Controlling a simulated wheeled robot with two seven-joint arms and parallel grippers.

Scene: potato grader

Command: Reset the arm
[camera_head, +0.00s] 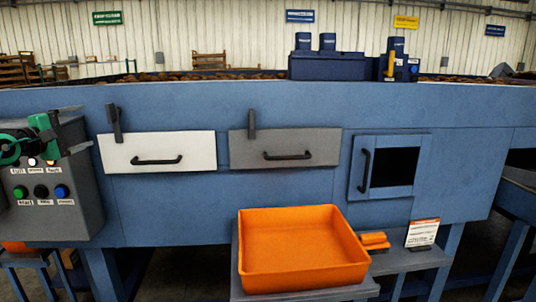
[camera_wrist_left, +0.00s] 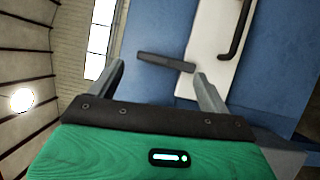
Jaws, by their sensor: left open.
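My left gripper (camera_head: 82,128) is at the left edge of the head view, in front of the upper part of the grey control box. Its green body is partly cut off by the frame. Its jaws are apart with nothing between them. In the left wrist view the two fingers (camera_wrist_left: 160,78) are spread, with a dark latch handle (camera_wrist_left: 166,62) beyond the tips and the white drawer front (camera_wrist_left: 208,45) behind. My right gripper is not in view.
The grey control box (camera_head: 80,185) has several buttons. The blue machine carries the white drawer (camera_head: 195,150), a grey drawer (camera_head: 320,145) and an open-windowed hatch (camera_head: 363,180). An orange tray (camera_head: 300,283) stands on a low stand, with an orange object (camera_head: 374,240) and a sign (camera_head: 422,233) beside it.

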